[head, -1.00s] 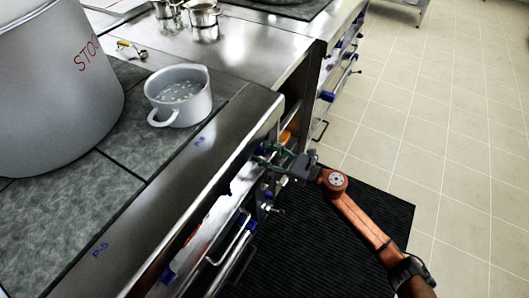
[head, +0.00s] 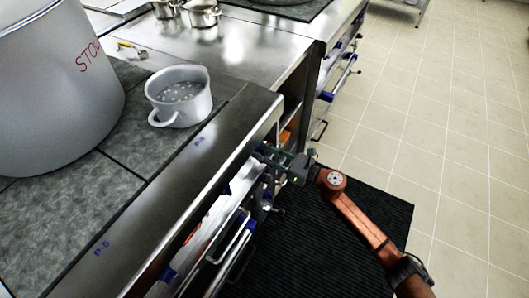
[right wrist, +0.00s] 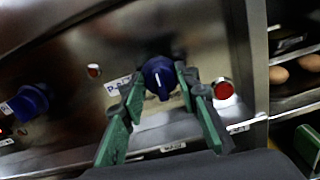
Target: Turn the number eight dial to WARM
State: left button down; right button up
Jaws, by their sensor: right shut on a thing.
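The dial (right wrist: 159,77) is a round dark blue knob with a white pointer line, on the metal front panel in the right wrist view. Its pointer line faces roughly downward in that view. A small label (right wrist: 117,86) beside it starts with "P-", but its number is blurred. My right gripper (right wrist: 160,80) has its green fingers on either side of the dial and is shut on it. In the head view my right gripper (head: 266,155) is at the stove's front, and the dial is hidden there. My left gripper is not in view.
Another blue dial (right wrist: 29,101) is left on the panel, and a red light (right wrist: 223,89) is right of the gripper. Eggs (right wrist: 294,68) sit on a shelf beyond. Floor at right is clear.

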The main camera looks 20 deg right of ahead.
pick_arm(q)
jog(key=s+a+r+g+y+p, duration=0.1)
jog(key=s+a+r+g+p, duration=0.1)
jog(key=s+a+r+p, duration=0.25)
pick_arm(e)
jog(key=m+b, duration=0.1)
jog(key=m, duration=0.3)
jog(key=shift+d+r+m+b, duration=0.1)
jog(key=shift+r+m+b, duration=0.1)
jog(key=shift+m+b, duration=0.15)
jog(key=m+p, duration=0.1)
jog(key=m, duration=0.1)
jog(key=m+p, duration=0.1)
jog(key=m, duration=0.1)
jog(key=shift+w+d+f+m, duration=0.1)
jog(key=shift+w+f+m, duration=0.05)
jog(key=shift+m, duration=0.1)
pick_arm(q)
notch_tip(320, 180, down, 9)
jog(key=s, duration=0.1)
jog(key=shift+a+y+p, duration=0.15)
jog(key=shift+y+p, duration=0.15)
jog(key=shift+p, duration=0.05)
pick_arm(e)
jog(key=shift+f+m, duration=0.1)
jog(key=shift+m, duration=0.3)
jog(key=o, duration=1.1)
jog(key=v, duration=1.2)
